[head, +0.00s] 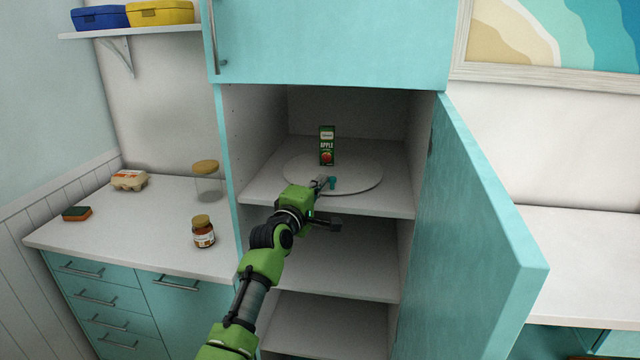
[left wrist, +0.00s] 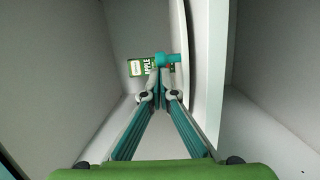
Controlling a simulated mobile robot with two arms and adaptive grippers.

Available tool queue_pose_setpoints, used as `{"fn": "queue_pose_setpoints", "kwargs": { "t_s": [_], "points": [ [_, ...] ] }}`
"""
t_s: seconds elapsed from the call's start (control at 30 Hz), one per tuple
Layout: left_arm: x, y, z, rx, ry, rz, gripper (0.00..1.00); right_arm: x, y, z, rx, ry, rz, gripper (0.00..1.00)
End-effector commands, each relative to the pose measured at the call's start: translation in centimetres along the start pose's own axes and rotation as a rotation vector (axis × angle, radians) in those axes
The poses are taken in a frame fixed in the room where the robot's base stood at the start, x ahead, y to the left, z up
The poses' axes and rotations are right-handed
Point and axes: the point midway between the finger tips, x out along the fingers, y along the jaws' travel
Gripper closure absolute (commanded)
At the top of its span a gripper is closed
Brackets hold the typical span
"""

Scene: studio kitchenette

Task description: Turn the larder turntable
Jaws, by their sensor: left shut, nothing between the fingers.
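The larder turntable (head: 362,172) is a round white disc on the upper shelf inside the open larder. A small teal peg (head: 332,183) stands near its front rim; it also shows in the left wrist view (left wrist: 167,59). A green apple carton (head: 327,146) stands upright toward the back of the disc and shows partly behind the peg in the left wrist view (left wrist: 137,68). My left gripper (head: 322,182) reaches in over the front of the disc, shut and empty. Its fingertips (left wrist: 162,74) are right by the peg; I cannot tell whether they touch. My right gripper is out of view.
The teal larder door (head: 480,230) stands open at the right. Lower shelves (head: 345,258) look empty. On the left counter are a brown-lidded jar (head: 203,232), a clear canister (head: 207,182), an egg box (head: 129,180) and a sponge (head: 77,213). An upper teal cabinet (head: 335,40) hangs overhead.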

Motion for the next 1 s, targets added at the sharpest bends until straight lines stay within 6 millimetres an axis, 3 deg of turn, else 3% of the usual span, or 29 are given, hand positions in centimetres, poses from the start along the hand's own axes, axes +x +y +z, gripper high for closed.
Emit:
{"fn": "queue_pose_setpoints", "kwargs": {
  "t_s": [0.77,1.0],
  "points": [
    [0.0,0.0,0.0,0.000,0.000,0.000,1.00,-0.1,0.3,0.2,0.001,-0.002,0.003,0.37],
    [-1.3,-0.1,0.1,-0.001,-0.001,0.001,1.00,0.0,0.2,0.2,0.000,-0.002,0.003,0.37]
  ]
}}
